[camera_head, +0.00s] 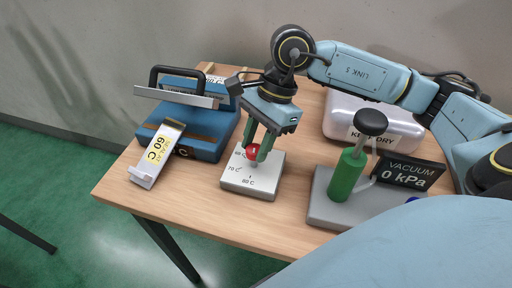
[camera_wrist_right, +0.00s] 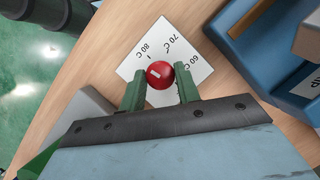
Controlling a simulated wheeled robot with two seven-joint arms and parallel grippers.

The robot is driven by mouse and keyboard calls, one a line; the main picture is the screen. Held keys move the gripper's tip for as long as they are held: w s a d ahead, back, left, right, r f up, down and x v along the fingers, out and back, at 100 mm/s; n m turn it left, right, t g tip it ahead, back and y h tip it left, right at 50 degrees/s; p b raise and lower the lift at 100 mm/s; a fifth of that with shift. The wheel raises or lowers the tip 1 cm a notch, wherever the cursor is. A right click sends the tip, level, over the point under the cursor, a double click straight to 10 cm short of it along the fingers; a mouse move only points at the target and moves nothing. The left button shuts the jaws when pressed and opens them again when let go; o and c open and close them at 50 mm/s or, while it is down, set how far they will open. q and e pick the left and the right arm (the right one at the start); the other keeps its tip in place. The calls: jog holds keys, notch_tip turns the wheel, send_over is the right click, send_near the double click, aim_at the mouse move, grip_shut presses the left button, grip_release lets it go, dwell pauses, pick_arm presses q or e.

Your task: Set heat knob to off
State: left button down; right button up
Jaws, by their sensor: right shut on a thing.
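The heat knob (camera_head: 253,152) is a small red round knob with a white mark. It stands on a white plate (camera_head: 238,183) printed with 60 C, 70 C and 80 C. My right gripper (camera_head: 258,149) reaches down from above and is shut on the knob. In the right wrist view the knob (camera_wrist_right: 160,75) sits between the green fingertips (camera_wrist_right: 160,92); its white mark lies left of the knob's centre. An off label is not visible, and part of the plate is hidden by the gripper. My left gripper is not in view.
At right are a green cylinder (camera_head: 347,174) with a black top, a vacuum display (camera_head: 408,174) reading 0 kPa, and a pale KEEP DRY package (camera_head: 345,112).

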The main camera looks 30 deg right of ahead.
jog(key=shift+m+t+b, duration=0.3)
jog(key=shift+m+b, duration=0.2)
jog(key=shift+m, duration=0.3)
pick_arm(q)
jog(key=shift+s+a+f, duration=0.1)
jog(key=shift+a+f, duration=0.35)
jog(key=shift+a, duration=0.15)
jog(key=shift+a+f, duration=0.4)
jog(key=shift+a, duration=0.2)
pick_arm(e)
jog(key=shift+m, duration=0.3)
jog(key=o, duration=1)
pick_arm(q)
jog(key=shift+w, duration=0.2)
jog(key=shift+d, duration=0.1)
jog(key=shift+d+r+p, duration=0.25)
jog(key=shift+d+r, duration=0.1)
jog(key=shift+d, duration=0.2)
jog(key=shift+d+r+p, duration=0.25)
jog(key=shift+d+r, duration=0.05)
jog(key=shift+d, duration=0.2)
pick_arm(e)
jog(key=shift+v, duration=6.75)
